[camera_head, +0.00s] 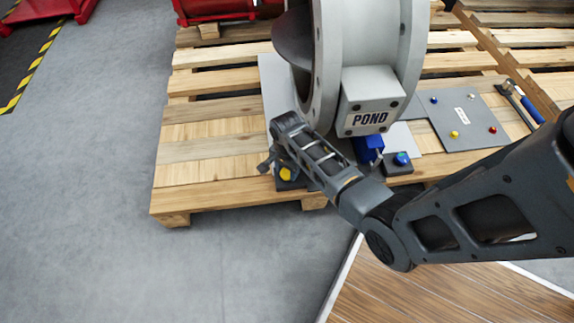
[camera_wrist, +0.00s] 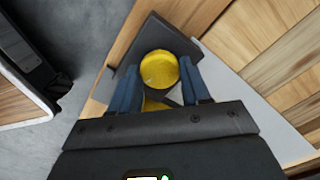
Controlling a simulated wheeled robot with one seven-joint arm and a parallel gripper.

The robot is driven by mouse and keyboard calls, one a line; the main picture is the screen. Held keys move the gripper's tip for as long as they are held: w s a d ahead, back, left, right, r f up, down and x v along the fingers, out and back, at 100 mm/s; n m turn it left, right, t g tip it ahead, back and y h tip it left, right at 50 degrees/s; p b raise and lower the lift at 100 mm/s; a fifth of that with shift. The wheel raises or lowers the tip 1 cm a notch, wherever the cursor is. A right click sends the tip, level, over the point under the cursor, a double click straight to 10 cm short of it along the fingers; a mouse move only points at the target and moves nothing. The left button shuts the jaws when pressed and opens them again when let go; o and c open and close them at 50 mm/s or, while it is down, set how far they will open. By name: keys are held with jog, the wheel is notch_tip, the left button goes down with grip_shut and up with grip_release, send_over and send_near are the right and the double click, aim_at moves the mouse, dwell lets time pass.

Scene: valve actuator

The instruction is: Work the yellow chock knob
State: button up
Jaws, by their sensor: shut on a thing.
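The yellow chock knob (camera_wrist: 159,69) is round and sits on a dark base plate in the wrist view. In the head view the yellow knob (camera_head: 286,173) shows low at the pallet's front edge, below my forearm. My gripper (camera_wrist: 163,88) has its two blue-grey fingers on either side of the knob, shut on it. In the head view my gripper (camera_head: 272,165) is mostly hidden behind my arm links. More yellow shows between the fingers, nearer the palm.
A large grey valve body (camera_head: 362,50) labelled POND stands just behind my arm on the wooden pallet (camera_head: 205,150). A blue knob (camera_head: 401,158) on a grey block is to the right. A grey panel (camera_head: 470,118) with small coloured knobs and a blue-handled tool (camera_head: 528,105) lie farther right. Open floor lies left.

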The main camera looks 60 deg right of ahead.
aim_at(287, 172)
jog(key=m+p, duration=0.3)
jog(key=m, duration=0.2)
jog(key=shift+r+m+p, duration=0.15)
jog(key=shift+m+p, duration=0.15)
jog(key=m+p, duration=0.2)
jog(key=m, duration=0.3)
jog(key=shift+m, duration=0.4)
jog(key=shift+f, duration=0.2)
jog(key=o, duration=1.1)
jog(key=shift+c, duration=0.2)
notch_tip(287, 172, up, 8)
jog(key=p, duration=0.4)
